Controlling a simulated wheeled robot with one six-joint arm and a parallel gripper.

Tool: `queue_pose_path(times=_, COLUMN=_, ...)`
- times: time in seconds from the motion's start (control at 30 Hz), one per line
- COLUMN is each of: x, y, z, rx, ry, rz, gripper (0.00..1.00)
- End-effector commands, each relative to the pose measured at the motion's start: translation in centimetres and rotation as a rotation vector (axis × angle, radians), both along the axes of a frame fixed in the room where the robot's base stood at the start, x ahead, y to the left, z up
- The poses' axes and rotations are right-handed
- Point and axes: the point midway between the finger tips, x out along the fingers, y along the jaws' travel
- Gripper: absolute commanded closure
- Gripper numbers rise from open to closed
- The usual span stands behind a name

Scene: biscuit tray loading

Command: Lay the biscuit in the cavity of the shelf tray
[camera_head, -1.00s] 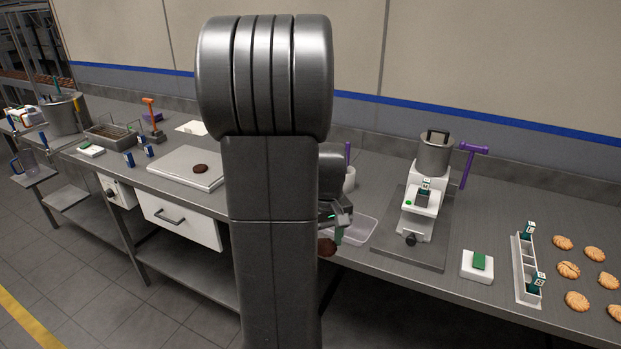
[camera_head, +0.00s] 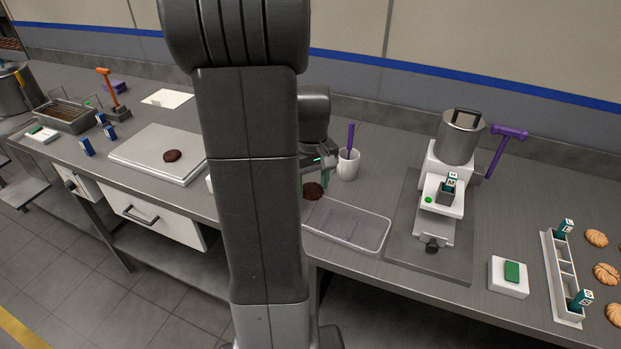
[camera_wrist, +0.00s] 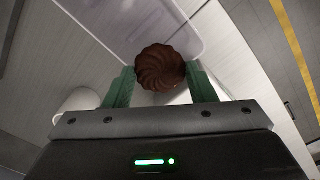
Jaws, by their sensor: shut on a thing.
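A dark chocolate biscuit (camera_wrist: 160,68) with a swirled top is held between the green fingers of my gripper (camera_wrist: 160,82) in the wrist view. In the head view the biscuit (camera_head: 313,190) shows just right of my arm, and my gripper (camera_head: 322,172) is partly hidden. A clear tray (camera_head: 378,240) with cavities lies on the counter below and right of the biscuit; its left end is hidden behind my arm. The biscuit appears above the tray's far left part. Part of the tray (camera_wrist: 120,25) also shows in the wrist view.
A white slab (camera_head: 140,155) bearing another dark biscuit (camera_head: 172,156) lies left of my arm. A press-like machine (camera_head: 436,215) stands right of the tray.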

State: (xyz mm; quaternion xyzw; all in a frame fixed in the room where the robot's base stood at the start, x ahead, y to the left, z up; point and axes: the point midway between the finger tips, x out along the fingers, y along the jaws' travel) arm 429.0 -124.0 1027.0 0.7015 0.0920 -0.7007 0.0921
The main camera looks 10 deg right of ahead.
Motion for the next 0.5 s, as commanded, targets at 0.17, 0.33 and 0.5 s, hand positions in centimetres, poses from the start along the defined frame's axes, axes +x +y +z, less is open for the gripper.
queue_pose_path(times=0.17, x=0.0, y=0.0, z=0.0, rx=0.000, ry=0.000, rz=0.000, gripper=0.58)
queue_pose_path(times=0.33, x=0.0, y=0.0, z=-0.6, rx=0.000, ry=0.000, rz=0.000, gripper=0.58)
queue_pose_path(times=0.5, x=0.0, y=0.0, z=-1.7, rx=0.000, ry=0.001, rz=0.000, gripper=0.58)
